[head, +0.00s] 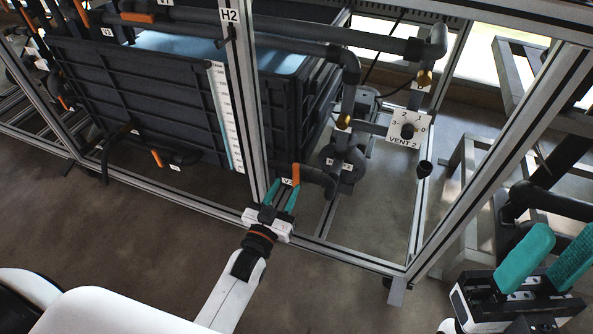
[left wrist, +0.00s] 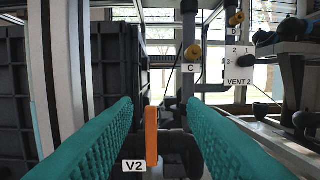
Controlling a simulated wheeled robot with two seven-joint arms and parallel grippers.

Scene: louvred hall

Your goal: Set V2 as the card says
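The V2 valve has an orange handle (head: 296,173), which also shows in the left wrist view (left wrist: 152,135). It stands upright there, across a dark horizontal pipe (left wrist: 178,143). A white V2 label (left wrist: 134,166) is at its lower left. My left gripper (head: 281,192) is open, with its teal fingers on either side of the handle. In the left wrist view the handle is nearer the left finger, with a clear gap to the right one. Whether it touches the left finger I cannot tell. My right gripper (head: 541,268) is open and empty at the lower right. No card shows in either view.
A VENT 2 dial plate (head: 397,133) is to the right. Other pipes surround the valve. The floor in front is clear.

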